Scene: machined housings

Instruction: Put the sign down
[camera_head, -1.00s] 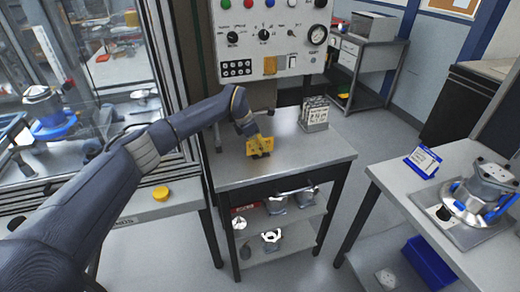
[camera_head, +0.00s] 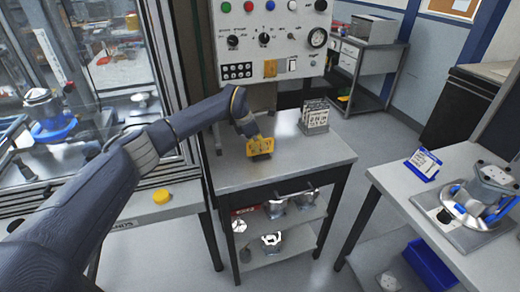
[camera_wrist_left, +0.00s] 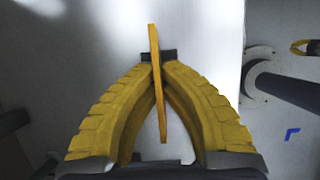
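The yellow sign (camera_head: 262,147) is a thin plate with a small dark base. It is upright over the steel top of the small table (camera_head: 308,165), in front of the control panel. My left gripper (camera_head: 254,137) reaches down to it from the left. In the left wrist view the sign (camera_wrist_left: 157,95) shows edge-on, with the yellow fingertips of my left gripper (camera_wrist_left: 158,68) closed on it from both sides. The dark base sits at or very near the tabletop; I cannot tell whether it touches. My right gripper is not in view.
A card holder (camera_head: 315,116) stands at the table's back right. The front and right of the tabletop are clear. A control panel (camera_head: 275,40) rises behind. Metal housings (camera_head: 272,240) lie on the shelves below. A yellow knob (camera_head: 161,196) is on the left bench. Another table (camera_head: 420,195) stands right.

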